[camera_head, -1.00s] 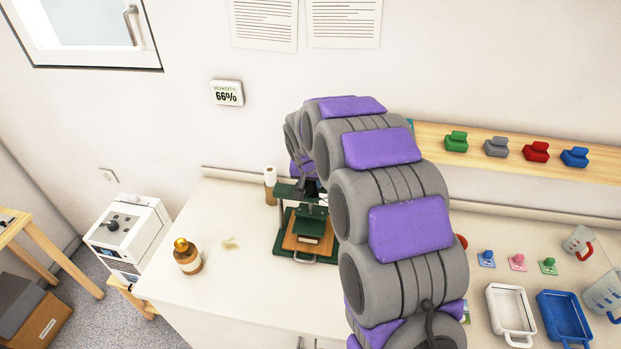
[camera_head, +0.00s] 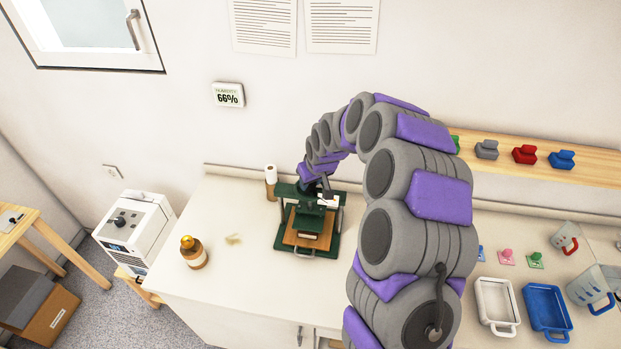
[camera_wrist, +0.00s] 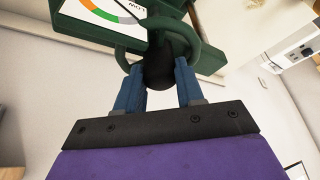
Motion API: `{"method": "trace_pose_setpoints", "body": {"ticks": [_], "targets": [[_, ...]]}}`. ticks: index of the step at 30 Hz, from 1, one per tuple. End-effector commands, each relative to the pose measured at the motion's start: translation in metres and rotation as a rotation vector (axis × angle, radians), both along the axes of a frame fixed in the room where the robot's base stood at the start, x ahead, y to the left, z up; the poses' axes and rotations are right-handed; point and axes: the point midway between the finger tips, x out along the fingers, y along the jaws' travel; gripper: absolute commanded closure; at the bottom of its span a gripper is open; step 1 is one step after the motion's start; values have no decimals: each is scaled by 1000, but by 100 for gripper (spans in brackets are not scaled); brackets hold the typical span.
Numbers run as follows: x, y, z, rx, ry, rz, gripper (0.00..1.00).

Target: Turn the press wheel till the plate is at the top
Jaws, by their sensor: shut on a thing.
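The green press (camera_head: 331,243) stands on the white counter in the head view. Its frame holds a wooden board (camera_head: 290,238) with a dark plate block above it; the plate's exact height is hard to tell. My gripper (camera_head: 318,192) is at the top of the press, partly hidden by my arm. In the wrist view, the blue fingers of my gripper (camera_wrist: 160,85) straddle a dark rounded part of the press wheel, and the green wheel rim (camera_wrist: 196,45) curves around them. A dial (camera_wrist: 98,12) with green and orange bands shows beside it.
White (camera_head: 498,308) and blue (camera_head: 546,312) trays lie at right. A shelf (camera_head: 590,178) carries several coloured blocks. The counter left of the press is mostly clear.

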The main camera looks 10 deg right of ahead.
Motion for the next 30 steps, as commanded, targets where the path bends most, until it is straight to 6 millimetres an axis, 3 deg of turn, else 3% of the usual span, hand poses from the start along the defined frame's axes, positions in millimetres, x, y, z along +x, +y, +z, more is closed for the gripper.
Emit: {"method": "trace_pose_setpoints", "body": {"ticks": [13,14,15,22,30], "targets": [[1,0,1,-1,-4,13,93],[1,0,1,-1,-4,13,62],[1,0,1,0,-3,14,58],[1,0,1,0,-2,13,37],[0,0,2,0,-2,12,37]]}}
